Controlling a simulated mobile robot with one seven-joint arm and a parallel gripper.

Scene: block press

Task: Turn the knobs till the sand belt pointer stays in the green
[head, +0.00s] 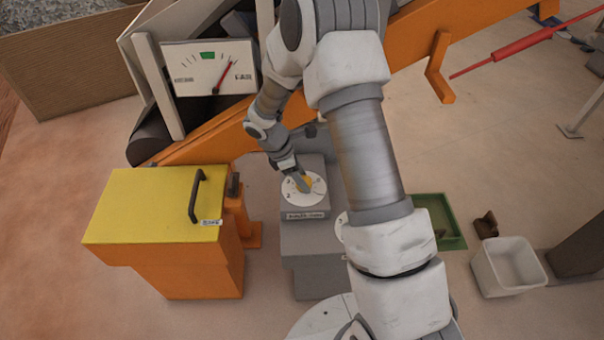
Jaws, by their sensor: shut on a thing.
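The sand belt gauge (210,68) is a white dial at the upper left with a green band at its top middle. Its red pointer (224,77) leans to the right, outside the green.
An orange box with a yellow lid (145,205) and black handle stands left of the pedestal. The orange conveyor frame (420,30) runs behind. A green tray (450,240), a white bin (508,268) and a small brown object (486,224) lie at right.

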